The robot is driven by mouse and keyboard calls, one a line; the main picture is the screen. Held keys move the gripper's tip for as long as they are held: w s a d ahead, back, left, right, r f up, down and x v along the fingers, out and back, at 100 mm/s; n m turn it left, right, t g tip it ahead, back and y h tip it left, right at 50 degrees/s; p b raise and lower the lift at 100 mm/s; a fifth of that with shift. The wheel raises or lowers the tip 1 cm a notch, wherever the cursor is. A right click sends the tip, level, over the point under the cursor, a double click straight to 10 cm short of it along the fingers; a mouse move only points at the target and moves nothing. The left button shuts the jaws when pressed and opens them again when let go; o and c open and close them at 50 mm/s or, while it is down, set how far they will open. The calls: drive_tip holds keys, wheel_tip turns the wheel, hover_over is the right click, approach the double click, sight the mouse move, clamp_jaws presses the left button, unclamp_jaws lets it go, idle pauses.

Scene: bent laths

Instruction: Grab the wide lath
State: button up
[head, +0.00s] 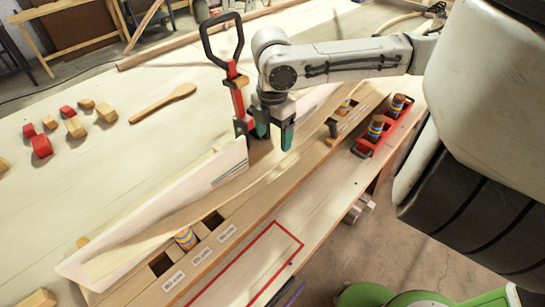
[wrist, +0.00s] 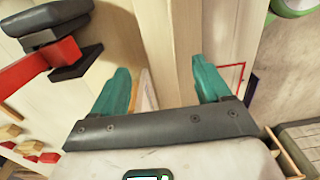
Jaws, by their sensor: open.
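My gripper (head: 275,138) points down with teal fingers apart, past the far end of the marked part of the pale lath. In the wrist view, my gripper (wrist: 160,66) has a gap between its fingers, with wood below and a pale strip near the left finger. I cannot tell whether anything touches the fingers.
A red-and-black clamp (head: 237,92) stands close left of my gripper. A slotted wooden rack (head: 228,218) with labels lies in front. A red tray (head: 363,148) with banded cylinders sits at right. Several blocks (head: 75,127) and a wooden spoon (head: 163,102) lie at left.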

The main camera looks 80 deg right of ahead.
sight(273, 158)
drive_tip(key=shift+f+p, duration=0.5)
drive_tip(key=shift+f, duration=2.85)
drive_tip(key=shift+c, duration=0.2)
drive_tip(key=c, duration=1.2)
drive_tip(key=shift+r, duration=0.15)
